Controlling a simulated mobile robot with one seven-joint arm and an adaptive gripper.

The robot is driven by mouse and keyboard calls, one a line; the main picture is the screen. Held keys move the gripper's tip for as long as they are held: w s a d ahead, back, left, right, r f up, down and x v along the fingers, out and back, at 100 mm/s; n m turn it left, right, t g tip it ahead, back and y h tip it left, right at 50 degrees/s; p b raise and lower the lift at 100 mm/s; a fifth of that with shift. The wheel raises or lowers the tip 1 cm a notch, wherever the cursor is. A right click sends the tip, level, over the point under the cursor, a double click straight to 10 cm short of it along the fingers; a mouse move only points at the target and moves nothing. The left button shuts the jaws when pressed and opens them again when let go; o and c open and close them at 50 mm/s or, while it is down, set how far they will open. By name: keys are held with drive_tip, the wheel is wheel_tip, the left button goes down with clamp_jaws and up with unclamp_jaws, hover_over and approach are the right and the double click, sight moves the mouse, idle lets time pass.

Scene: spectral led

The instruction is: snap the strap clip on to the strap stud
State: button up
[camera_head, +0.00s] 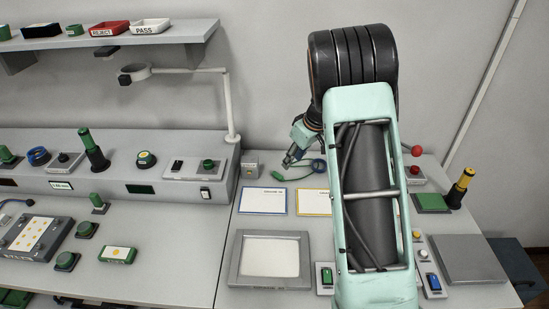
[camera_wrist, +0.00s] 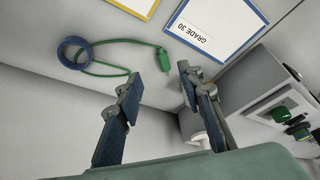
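The strap is a green cord with a blue ring (camera_wrist: 73,53) at one end and a green clip (camera_wrist: 163,60) at the other. It lies on the bench by the wall, and the clip also shows in the head view (camera_head: 277,176). My gripper (camera_wrist: 158,76) is open and empty, its fingers apart with the clip showing beyond the gap between their tips. In the head view my gripper (camera_head: 290,161) hangs behind the cards, near the strap. The stud cannot be made out clearly; a small grey box (camera_head: 250,165) stands left of the clip.
A blue-edged card (camera_head: 262,201) and a yellow-edged card (camera_head: 314,202) lie in front of the strap. A raised grey console (camera_head: 150,192) with buttons and a lamp arm (camera_head: 231,105) stand at left. The wall is close behind.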

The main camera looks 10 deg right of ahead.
sight(281, 176)
drive_tip(key=x, duration=0.3)
drive_tip(key=p+x, duration=0.1)
drive_tip(key=x, duration=0.3)
drive_tip(key=p+x, duration=0.1)
drive_tip(key=x, duration=0.3)
drive_tip(key=shift+w+a, duration=0.25)
drive_tip(key=shift+a, duration=0.1)
clamp_jaws()
drive_tip(key=c, duration=0.8)
unclamp_jaws()
clamp_jaws()
drive_tip(key=shift+r, duration=0.15)
drive_tip(key=shift+r, duration=1.6)
